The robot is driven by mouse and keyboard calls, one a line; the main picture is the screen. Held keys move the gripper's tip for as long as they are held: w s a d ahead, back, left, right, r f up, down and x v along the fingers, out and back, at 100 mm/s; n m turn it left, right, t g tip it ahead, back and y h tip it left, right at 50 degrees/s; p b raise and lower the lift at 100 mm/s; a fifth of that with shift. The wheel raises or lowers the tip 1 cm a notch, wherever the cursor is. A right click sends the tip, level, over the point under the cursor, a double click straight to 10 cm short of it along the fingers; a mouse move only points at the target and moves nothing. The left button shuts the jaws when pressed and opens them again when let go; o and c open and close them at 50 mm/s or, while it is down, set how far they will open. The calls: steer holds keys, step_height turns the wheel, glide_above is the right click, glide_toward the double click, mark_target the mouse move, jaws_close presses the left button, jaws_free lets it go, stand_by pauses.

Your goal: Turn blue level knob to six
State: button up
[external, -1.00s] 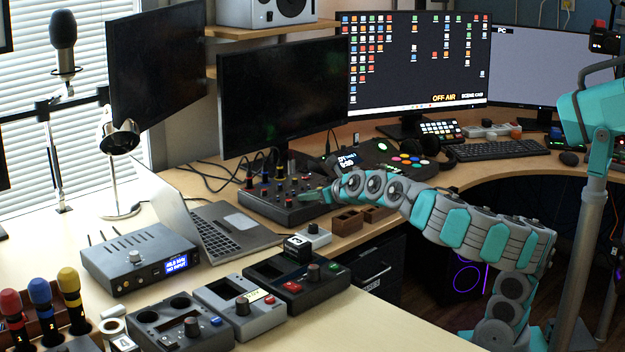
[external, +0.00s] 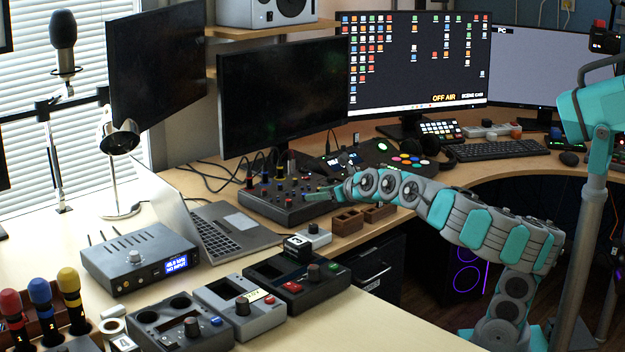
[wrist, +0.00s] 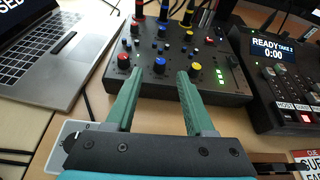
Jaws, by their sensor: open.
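The mixer (external: 272,210) is a black box with rows of red, blue and yellow knobs; it fills the middle of the wrist view (wrist: 120,82). The near blue knob (wrist: 159,65) stands in the front row between a red knob (wrist: 124,61) and a yellow knob (wrist: 194,69). Another blue knob (wrist: 162,31) is behind it. My gripper (wrist: 159,75) is open, its green fingers spread on either side of the near blue knob's line, with no visible contact. In the external view my gripper (external: 318,196) is over the mixer's right part. The knob's number markings are too small to read.
The laptop (wrist: 50,50) is left of the mixer. A black console with a READY screen (wrist: 275,48) stands close on the right. Cables run behind the mixer. Small wooden boxes (external: 347,222) sit on the desk below my wrist.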

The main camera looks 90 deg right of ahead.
steer(key=shift+v, duration=1.65)
